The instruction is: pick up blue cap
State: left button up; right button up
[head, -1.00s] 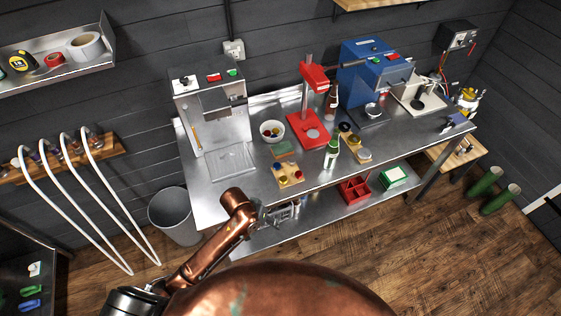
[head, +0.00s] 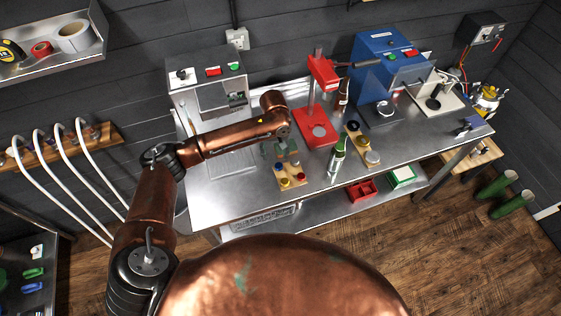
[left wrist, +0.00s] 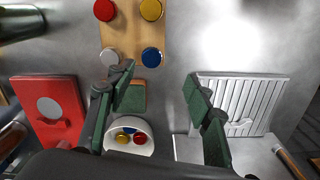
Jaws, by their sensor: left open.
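A blue cap (head: 279,166) sits at a back corner of a wooden board (head: 291,174), with grey, yellow and red caps at the other corners. The blue cap (left wrist: 151,57) also shows clearly in the left wrist view, ahead of my fingers. My left gripper (left wrist: 158,84) is open and empty above the counter, its green-padded fingers wide apart, with the blue cap slightly beyond the fingertips. In the head view my left gripper (head: 280,147) is behind the board, partly hidden by my arm. My right gripper is in neither view.
A white bowl (left wrist: 143,147) holding several caps, a green pad (left wrist: 131,95), a red press (head: 312,128) and a ribbed metal tray (left wrist: 240,100) surround the gripper. A green bottle (head: 336,160) stands right of the board.

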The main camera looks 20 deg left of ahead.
aim_at(279, 166)
pick_arm(q)
jog(key=shift+d+f, duration=0.1)
jog(key=shift+f, duration=0.35)
jog(key=f, duration=0.2)
jog(key=d, duration=0.1)
jog(key=shift+w+f, duration=0.25)
jog(key=shift+f, duration=0.15)
notch_tip(279, 166, down, 3)
jog(key=shift+d+f+p, duration=0.1)
jog(key=shift+f+p, duration=0.05)
jog(key=shift+p, duration=0.25)
jog(key=shift+f, duration=0.25)
jog(key=c, duration=0.7)
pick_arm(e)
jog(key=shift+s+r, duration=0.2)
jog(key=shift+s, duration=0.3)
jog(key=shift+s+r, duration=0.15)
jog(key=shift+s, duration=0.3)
